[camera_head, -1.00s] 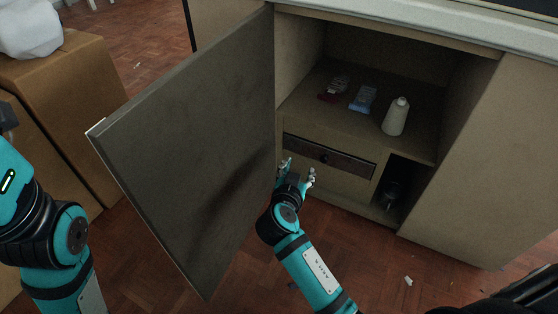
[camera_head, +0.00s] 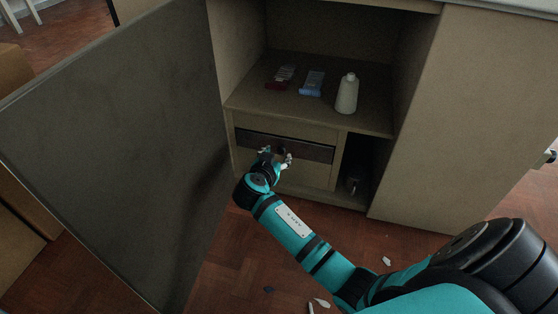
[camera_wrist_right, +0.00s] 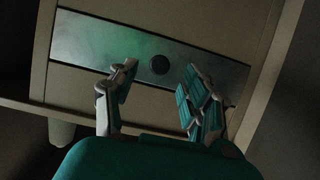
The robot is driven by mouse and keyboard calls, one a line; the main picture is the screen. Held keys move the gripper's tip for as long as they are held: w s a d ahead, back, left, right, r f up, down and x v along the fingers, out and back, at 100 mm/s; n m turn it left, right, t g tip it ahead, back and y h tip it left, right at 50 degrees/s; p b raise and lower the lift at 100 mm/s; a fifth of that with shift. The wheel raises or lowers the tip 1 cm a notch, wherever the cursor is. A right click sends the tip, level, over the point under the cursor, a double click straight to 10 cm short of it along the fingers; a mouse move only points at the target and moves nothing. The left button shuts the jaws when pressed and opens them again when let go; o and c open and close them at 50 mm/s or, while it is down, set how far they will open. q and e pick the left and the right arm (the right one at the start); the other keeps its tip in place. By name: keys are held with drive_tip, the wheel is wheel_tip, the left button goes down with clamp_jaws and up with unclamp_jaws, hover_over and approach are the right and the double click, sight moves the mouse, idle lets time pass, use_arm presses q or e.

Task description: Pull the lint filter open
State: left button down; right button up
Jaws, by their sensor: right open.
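The lint filter appears to be the dark, narrow drawer front (camera_head: 310,150) set in the cabinet below the shelf, with a round dark knob. It sits flush with the panel around it. In the right wrist view the filter front (camera_wrist_right: 95,45) is a tilted grey strip, and its knob (camera_wrist_right: 160,64) lies between my fingers, beyond the tips. My right gripper (camera_head: 275,155) is open in front of the knob, and its fingers also show in the right wrist view (camera_wrist_right: 158,80). Contact with the knob cannot be made out. My left gripper is out of view.
An open cabinet door (camera_head: 120,150) stands to the left of my right arm. A white bottle (camera_head: 347,94), a blue packet (camera_head: 312,83) and a dark red packet (camera_head: 280,78) are on the shelf (camera_head: 250,97). A dark open compartment (camera_head: 357,165) is to the right.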

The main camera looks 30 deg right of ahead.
sight(281, 152)
drive_tip(key=shift+b+x, duration=0.65)
drive_tip(key=shift+x, duration=1)
clamp_jaws()
